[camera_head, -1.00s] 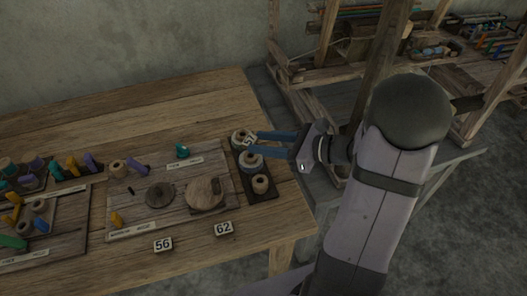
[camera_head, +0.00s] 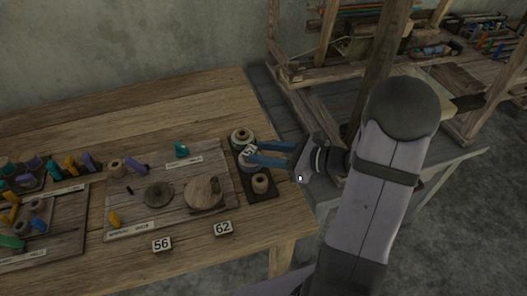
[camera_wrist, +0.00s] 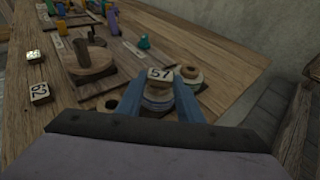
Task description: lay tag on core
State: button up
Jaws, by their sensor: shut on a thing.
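My gripper (camera_head: 252,153) has blue fingers and is shut on a small white tag marked 57 (camera_head: 249,152). In the wrist view the tag (camera_wrist: 160,74) sits between the fingertips, over a wound core (camera_wrist: 157,97) that it partly hides. In the head view that middle core (camera_head: 247,165) stands on a dark tray (camera_head: 262,194), mostly covered by the tag and fingers. Whether the tag touches the core I cannot tell. Another wound core (camera_head: 242,137) stands behind it, and a smaller bare core (camera_head: 261,183) stands in front.
Tags 56 (camera_head: 162,244) and 62 (camera_head: 223,228) lie near the table's front edge. A loom (camera_head: 369,80) stands behind on the right.

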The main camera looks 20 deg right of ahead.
jog(key=o, duration=1.2)
jog(key=shift+f, duration=0.1)
jog(key=shift+r+p, duration=0.5)
jog(key=shift+r, duration=0.15)
jog(key=v, duration=1.2)
jog(key=shift+f+b, duration=0.1)
jog(key=shift+b, duration=0.25)
